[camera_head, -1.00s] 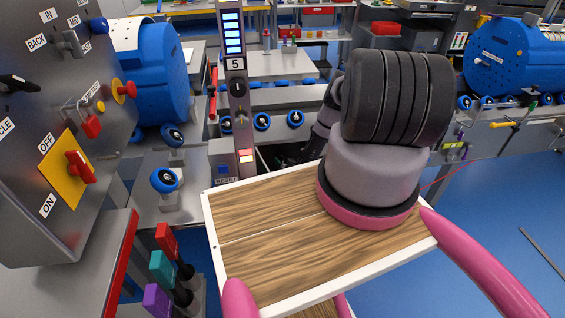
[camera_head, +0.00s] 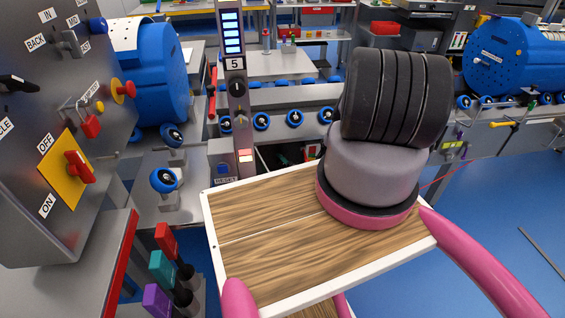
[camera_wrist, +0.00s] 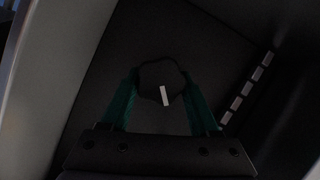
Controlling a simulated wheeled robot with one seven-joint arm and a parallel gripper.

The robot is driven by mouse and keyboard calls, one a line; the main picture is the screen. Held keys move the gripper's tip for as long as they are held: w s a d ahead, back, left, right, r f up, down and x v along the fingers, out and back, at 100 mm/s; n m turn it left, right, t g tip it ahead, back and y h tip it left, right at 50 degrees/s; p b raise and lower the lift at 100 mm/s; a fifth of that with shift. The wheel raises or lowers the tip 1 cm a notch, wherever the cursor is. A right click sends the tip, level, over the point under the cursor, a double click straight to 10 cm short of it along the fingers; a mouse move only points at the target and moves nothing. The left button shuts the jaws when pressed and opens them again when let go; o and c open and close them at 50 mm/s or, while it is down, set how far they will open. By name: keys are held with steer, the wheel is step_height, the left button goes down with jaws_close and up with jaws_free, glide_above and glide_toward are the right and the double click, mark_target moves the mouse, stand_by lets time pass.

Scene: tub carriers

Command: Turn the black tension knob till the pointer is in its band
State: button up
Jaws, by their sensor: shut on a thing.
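In the wrist view, my gripper (camera_wrist: 161,79) has its two green fingers on either side of the black tension knob (camera_wrist: 153,74) and is shut on it. The knob is dark, with a scalloped edge and a short white mark (camera_wrist: 166,95) near its lower side. The surface around it is dark and dim. I cannot make out a pointer or its band in either view. In the head view, the gripper and knob are hidden.
In the head view, a grey panel (camera_head: 60,190) with a red switch stands at the left. A post (camera_head: 238,105) with lit blue bars and a "5" rises in the middle. Blue rollers (camera_head: 295,118) line the conveyor behind. Pale segments (camera_wrist: 236,102) show at the right in the wrist view.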

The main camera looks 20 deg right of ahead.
steer(key=shift+f+m+t+y, duration=0.1)
steer(key=shift+m+t+y, duration=0.2)
steer(key=shift+m, duration=0.5)
steer(key=o, duration=1.4)
steer(key=v, duration=1.1)
